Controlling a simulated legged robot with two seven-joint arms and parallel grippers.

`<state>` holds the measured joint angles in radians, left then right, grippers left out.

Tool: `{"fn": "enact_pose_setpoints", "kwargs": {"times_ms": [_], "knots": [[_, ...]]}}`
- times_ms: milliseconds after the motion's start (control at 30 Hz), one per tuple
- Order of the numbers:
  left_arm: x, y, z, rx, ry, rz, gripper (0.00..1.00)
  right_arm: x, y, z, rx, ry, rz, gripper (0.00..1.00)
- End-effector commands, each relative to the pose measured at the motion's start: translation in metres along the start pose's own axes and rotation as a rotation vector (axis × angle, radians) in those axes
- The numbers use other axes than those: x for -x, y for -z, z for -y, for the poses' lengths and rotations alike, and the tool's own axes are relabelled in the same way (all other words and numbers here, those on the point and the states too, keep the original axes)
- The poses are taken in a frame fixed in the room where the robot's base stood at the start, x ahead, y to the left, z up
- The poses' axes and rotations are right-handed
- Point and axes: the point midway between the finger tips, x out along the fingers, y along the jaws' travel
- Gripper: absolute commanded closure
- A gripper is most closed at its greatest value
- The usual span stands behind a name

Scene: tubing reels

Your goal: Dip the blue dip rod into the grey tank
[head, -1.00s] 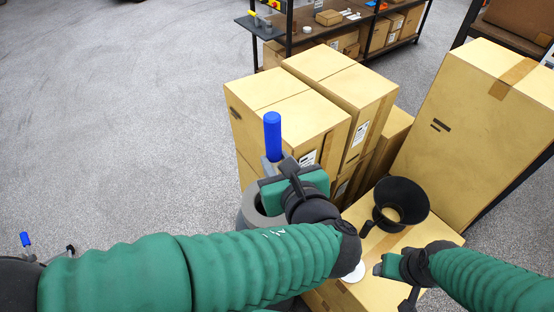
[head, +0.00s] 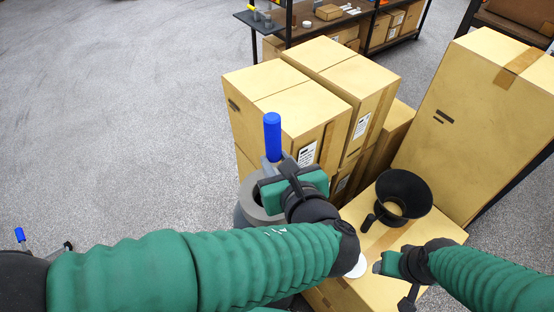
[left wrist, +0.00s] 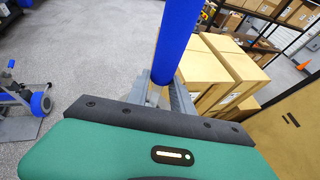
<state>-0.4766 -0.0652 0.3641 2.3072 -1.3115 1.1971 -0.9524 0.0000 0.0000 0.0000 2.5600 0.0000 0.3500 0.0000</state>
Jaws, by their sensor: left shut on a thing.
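The blue dip rod (head: 272,138) stands roughly upright in my left gripper (head: 273,166), which is shut on it. In the left wrist view the rod (left wrist: 178,40) rises from between the fingers (left wrist: 170,95). The grey tank (head: 247,207) is a round, thick-rimmed vessel just below my left gripper, which hides part of its opening. The rod's blue part is above the tank's rim. I cannot see whether its lower end is inside. My right gripper (head: 390,264) is over the low carton at the lower right; its fingers are unclear.
Tall cartons (head: 300,110) stand right behind the tank. A black funnel (head: 403,196) and a white round piece (head: 357,268) are on a low carton (head: 430,235). A large carton (head: 475,130) leans at right. Open floor (head: 120,110) lies left; a shelf (head: 350,25) is behind.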

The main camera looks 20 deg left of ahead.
Motion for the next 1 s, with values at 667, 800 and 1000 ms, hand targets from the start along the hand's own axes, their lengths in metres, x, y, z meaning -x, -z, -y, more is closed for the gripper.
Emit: {"fn": "enact_pose_setpoints", "kwargs": {"times_ms": [667, 800, 1000], "knots": [[-0.011, 0.027, -0.001, 0.001, 0.000, 0.000, 1.00, -0.024, -0.006, 0.000, 0.000, 0.000, 0.000, 0.42], [-0.014, 0.032, -0.001, 0.001, 0.000, 0.000, 1.00, -0.029, -0.007, 0.000, 0.000, 0.000, 0.000, 0.42], [-0.017, 0.039, -0.001, 0.000, 0.000, 0.000, 1.00, -0.035, -0.008, 0.000, 0.000, 0.000, 0.000, 0.42]]}}
